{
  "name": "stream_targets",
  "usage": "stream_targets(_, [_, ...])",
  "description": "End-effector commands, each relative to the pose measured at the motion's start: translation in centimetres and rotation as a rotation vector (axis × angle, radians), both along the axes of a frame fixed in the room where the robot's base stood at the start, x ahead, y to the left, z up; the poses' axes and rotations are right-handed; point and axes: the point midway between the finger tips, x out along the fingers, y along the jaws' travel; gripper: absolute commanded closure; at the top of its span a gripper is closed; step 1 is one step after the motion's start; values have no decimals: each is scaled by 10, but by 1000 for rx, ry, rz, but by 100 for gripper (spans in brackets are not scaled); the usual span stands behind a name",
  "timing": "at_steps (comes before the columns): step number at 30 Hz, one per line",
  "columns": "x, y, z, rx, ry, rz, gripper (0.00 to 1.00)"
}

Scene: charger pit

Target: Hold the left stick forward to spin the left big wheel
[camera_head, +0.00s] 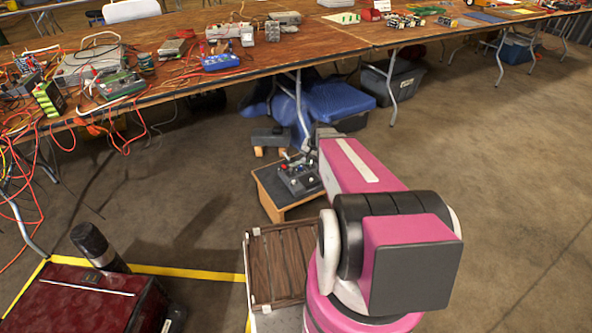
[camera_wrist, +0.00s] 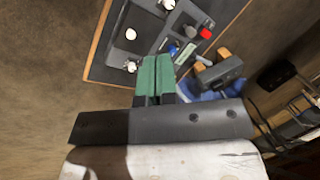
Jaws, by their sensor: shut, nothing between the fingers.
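A dark control box (camera_head: 300,180) with small sticks and buttons sits on a low wooden-edged stand (camera_head: 272,196) on the floor. In the wrist view its dark panel (camera_wrist: 115,55) shows several white round knobs, one at the left (camera_wrist: 131,34) and one lower (camera_wrist: 131,67), plus a red button (camera_wrist: 205,33). I cannot tell which knob tops the left stick. My gripper (camera_wrist: 157,72) has green fingers shut together with nothing between them, in front of the panel's lower edge; contact cannot be told. In the head view my arm hides the fingertips. I cannot make out a big wheel.
A grey block on wooden feet (camera_head: 270,138) lies behind the stand. Blue covers (camera_head: 335,100) and a dark bin (camera_head: 395,80) sit under long tables (camera_head: 300,50) loaded with electronics. Orange cables hang at the left. A brown slatted crate (camera_head: 278,265) and red case (camera_head: 85,300) stand in front.

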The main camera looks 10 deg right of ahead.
Motion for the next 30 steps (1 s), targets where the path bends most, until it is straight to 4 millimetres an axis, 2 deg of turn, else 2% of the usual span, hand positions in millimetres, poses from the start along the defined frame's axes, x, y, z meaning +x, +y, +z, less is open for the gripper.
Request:
stream_targets(1, [19,-12,-15,26,-6,-51,100])
stream_targets(5, [35,-25,-29,70,-19,-131,100])
stream_targets(20, [38,-25,-36,80,-22,-149,100])
stream_targets(23, [41,-22,-47,80,-22,-148,100])
stream_targets(30, [51,-9,-88,80,-20,-147,100])
